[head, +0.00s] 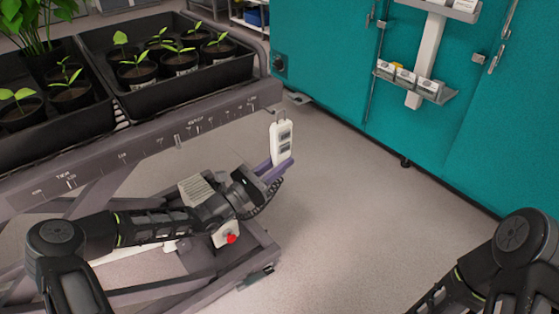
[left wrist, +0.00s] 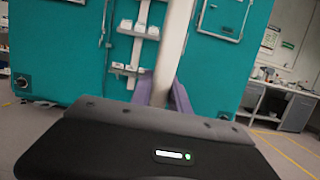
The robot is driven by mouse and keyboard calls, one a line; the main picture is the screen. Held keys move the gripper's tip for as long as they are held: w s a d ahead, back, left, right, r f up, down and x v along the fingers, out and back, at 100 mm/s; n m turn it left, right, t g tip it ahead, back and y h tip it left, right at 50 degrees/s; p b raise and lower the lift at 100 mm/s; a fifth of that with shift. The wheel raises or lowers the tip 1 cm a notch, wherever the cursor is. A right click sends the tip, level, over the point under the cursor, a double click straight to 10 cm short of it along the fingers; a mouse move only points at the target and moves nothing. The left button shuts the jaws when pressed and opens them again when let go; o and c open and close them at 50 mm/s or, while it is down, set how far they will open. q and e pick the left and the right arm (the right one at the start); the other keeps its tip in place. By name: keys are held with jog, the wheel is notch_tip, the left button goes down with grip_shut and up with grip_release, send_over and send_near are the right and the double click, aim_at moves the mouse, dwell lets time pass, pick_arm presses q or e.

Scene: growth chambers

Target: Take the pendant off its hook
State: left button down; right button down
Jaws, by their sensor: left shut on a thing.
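The pendant (head: 281,137) is a slim white handset with dark panels on its face. It is upright at the right end of the cart's grey front rail, its top close under a small hook (head: 281,113). I cannot tell if its loop is still around the hook. My left gripper (head: 277,167) has purple fingers and is shut on the lower part of the pendant. In the left wrist view the pendant (left wrist: 174,45) rises as a pale upright bar between the purple fingers (left wrist: 162,95). My right gripper is out of view; only part of that arm shows.
Black trays (head: 190,90) of potted seedlings stand on the cart above my left arm. The cart's lower frame (head: 215,275) lies below it. Teal chambers (head: 335,70) with a small shelf (head: 415,83) stand behind. The floor right of the pendant is clear.

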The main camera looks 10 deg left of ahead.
pick_arm(q)
jog(key=shift+s+d+r+p, duration=0.1)
jog(key=shift+s+d+p, duration=0.5)
jog(key=shift+d+p, duration=0.1)
jog(key=s+d+p, duration=0.1)
jog(key=d+p, duration=0.1)
jog(key=s+d+p, duration=0.2)
jog(key=shift+s, duration=0.1)
dwell(0.5)
